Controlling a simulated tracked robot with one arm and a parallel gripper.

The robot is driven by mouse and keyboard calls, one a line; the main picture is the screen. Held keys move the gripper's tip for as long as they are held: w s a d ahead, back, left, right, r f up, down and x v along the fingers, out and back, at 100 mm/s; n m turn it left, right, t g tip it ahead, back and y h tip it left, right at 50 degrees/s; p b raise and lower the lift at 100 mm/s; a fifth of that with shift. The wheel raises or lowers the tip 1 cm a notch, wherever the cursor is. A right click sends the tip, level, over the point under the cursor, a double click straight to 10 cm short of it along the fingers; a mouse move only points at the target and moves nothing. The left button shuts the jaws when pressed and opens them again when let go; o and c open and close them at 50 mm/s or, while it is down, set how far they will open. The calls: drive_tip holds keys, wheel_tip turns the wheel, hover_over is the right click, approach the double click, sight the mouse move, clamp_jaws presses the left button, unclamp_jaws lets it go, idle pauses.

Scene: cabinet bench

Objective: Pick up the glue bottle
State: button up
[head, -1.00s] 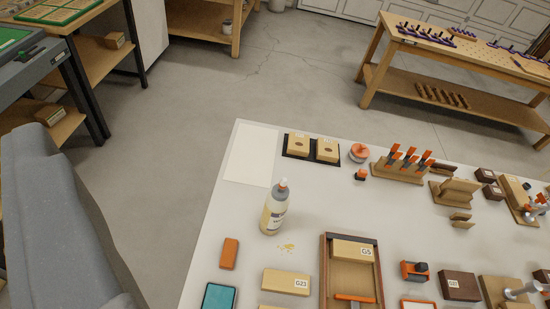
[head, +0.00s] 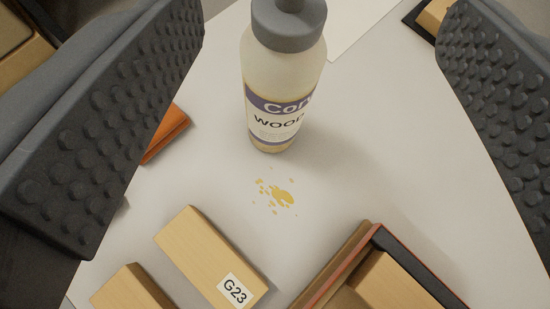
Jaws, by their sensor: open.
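The glue bottle (head: 273,84) stands upright on the white bench top (head: 400,170). It is translucent with a grey cap, a purple-and-white label reading "WOOD", and yellowish contents low down. Its top is cut off by the upper edge of the head view. My gripper (head: 320,110) is open, with one dark studded pad at the left and one at the right of the picture. The bottle shows between the two pads, nearer the left one, and neither pad appears to touch it.
Yellow glue drips (head: 277,194) lie in front of the bottle. A wooden block labelled G23 (head: 205,255) and a wooden tray (head: 335,265) are nearer. An orange block (head: 165,133) is partly hidden behind the left pad. Bare bench lies right of the bottle.

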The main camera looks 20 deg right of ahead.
sight(287, 8)
wheel_tip(287, 8, down, 4)
drive_tip(key=s+r+y, duration=0.1)
drive_tip(key=s, duration=0.1)
drive_tip(key=x, duration=1.3)
drive_tip(key=shift+w+a+f, duration=0.15)
drive_tip(key=shift+w+a, duration=0.1)
drive_tip(key=shift+w, duration=0.1)
clamp_jaws()
